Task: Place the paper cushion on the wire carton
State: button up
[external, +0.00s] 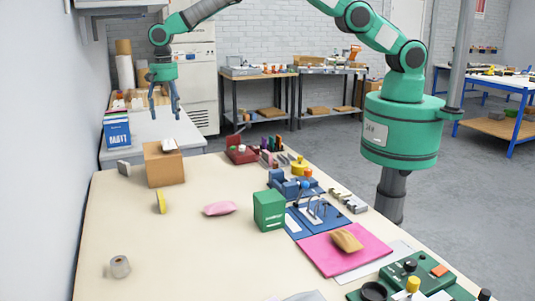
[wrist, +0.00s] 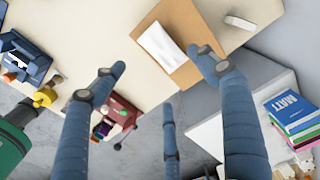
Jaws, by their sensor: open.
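A brown carton (external: 165,168), which looks like the wire carton, stands on the cream bench near its far left end. A small white, padded-looking piece (external: 169,145), which looks like the paper cushion, lies on its top. In the wrist view, the white piece (wrist: 162,47) lies on the carton's brown top (wrist: 186,17), apart from my fingers. My gripper (external: 165,113) is open and empty, pointing down, raised above and beyond the carton in the external view. In the wrist view its blue fingers (wrist: 160,72) are spread, with nothing between them.
A yellow piece (external: 160,202), a pink pouch (external: 220,209) and a green box (external: 269,211) stand nearer on the bench. A tan crumpled piece (external: 346,241) lies on a pink sheet (external: 315,256). Blue books (external: 117,133) stand beyond. The front-left bench is mostly clear.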

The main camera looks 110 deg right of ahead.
dwell(0.5)
jog(key=s+a+r+n+t, duration=0.15)
jog(key=s+a+r, duration=0.25)
jog(key=r, duration=0.6)
jog(key=s+a+r+n, duration=0.3)
jog(key=s+a+r, duration=0.1)
jog(key=r, duration=0.6)
jog(key=s+a+r+n+t, duration=0.1)
jog(key=s+a+r+n, duration=0.1)
jog(key=s+a+r, duration=0.35)
jog(key=s+a+r+n, duration=0.2)
jog(key=s+r, duration=0.6)
jog(key=s, duration=0.1)
jog(key=s+a+r+n+t, duration=0.1)
jog(key=s+a+r+n, duration=0.15)
jog(key=s, duration=0.65)
jog(key=s+a+r+n+t, duration=0.1)
jog(key=s+a+r+n, duration=0.2)
jog(key=s, duration=0.6)
jog(key=s+a+f+n, duration=0.2)
jog(key=s, duration=0.8)
jog(key=s+a+f+n+t, duration=0.1)
jog(key=s+a+f+n, duration=0.1)
jog(key=s, duration=0.8)
jog(key=shift+s+a+f, duration=0.3)
jog(key=shift+a+f, duration=0.1)
jog(key=shift+a, duration=0.1)
